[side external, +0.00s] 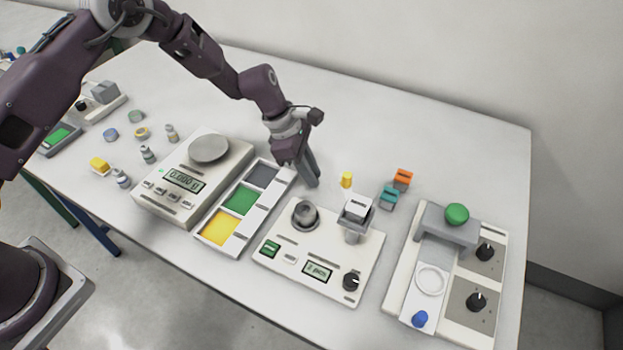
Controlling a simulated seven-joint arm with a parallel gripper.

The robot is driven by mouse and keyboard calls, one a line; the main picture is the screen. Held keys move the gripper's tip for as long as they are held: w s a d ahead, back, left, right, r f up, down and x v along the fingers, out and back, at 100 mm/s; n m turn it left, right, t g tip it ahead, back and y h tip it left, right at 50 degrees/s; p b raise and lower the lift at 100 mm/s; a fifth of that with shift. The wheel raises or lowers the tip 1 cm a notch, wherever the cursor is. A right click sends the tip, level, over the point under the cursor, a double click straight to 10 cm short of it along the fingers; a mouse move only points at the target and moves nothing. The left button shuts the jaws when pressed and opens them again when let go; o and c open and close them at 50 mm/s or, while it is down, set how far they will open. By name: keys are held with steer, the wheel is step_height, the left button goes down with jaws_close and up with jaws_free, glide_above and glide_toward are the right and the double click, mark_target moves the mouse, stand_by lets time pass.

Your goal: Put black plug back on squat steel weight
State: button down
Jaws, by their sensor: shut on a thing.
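My gripper (312,180) points down at the table just beyond the far right end of the coloured tray. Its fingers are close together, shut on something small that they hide. I cannot make out a black plug in this view. I cannot tell for sure which piece is the squat steel weight. A short grey metal cylinder (305,213) stands on the middle instrument, in front of my gripper and apart from it.
A scale (184,182) and a tray (262,212) with yellow, green and grey panels lie left of the middle instrument (330,262). A yellow piece (346,180), teal block (389,196) and orange block (403,179) stand right of my gripper.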

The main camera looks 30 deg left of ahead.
steer(key=r, duration=0.8)
steer(key=shift+s+d, duration=0.2)
steer(key=shift+s, duration=0.15)
steer(key=s+d+r, duration=0.3)
steer(key=s, duration=0.5)
steer(key=shift+s+a+f, duration=0.1)
steer(key=shift+s+f, duration=0.1)
steer(key=shift+f, duration=1.45)
steer(key=shift+s+a+f, duration=0.1)
steer(key=shift+s+f, duration=0.1)
steer(key=shift+f, duration=1.45)
steer(key=shift+f, duration=0.15)
steer(key=c, duration=0.8)
jaws_free()
steer(key=shift+o, duration=0.2)
